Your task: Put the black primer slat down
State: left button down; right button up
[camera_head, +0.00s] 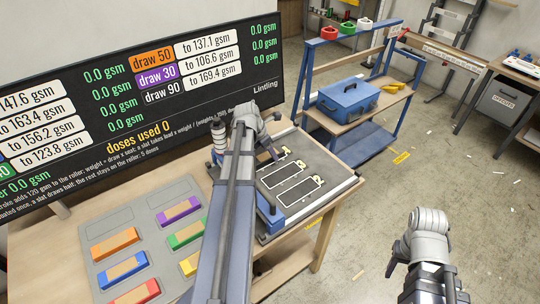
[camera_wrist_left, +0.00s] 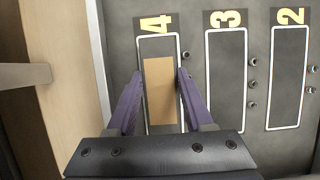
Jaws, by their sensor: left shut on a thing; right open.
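The black primer slat (camera_wrist_left: 160,92) shows in the left wrist view as a tan rectangle; its dark ends blend into the dark board. It lies within the white outline of the slot marked 4 (camera_wrist_left: 157,36). I cannot tell whether it touches the board. My left gripper (camera_wrist_left: 160,84) has a purple finger on each side of the slat and is shut on it. In the head view my left gripper (camera_head: 272,152) is over the far part of the slotted board (camera_head: 333,168), and the slat is hidden. My right gripper (camera_head: 394,262) is open, away from the table.
Slots 3 (camera_wrist_left: 226,90) and 2 (camera_wrist_left: 288,78) are empty. A grey holder (camera_head: 90,232) at left carries several coloured slats, including orange (camera_head: 115,243) and green (camera_head: 187,232). A dark display (camera_head: 60,110) stands behind. A blue rack with a blue toolbox (camera_head: 347,100) is beyond the table; floor at right is mostly clear.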

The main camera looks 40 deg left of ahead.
aim_at(259, 159)
pick_arm(q)
jog(key=shift+f, duration=0.15)
jog(key=shift+c, duration=1.5)
grip_release()
jog(key=shift+r, duration=0.2)
jog(key=shift+r, duration=0.15)
jog(key=p+v, duration=1.1)
jog(key=shift+s+r, duration=0.25)
jog(key=shift+r, duration=0.1)
jog(key=shift+a, duration=0.1)
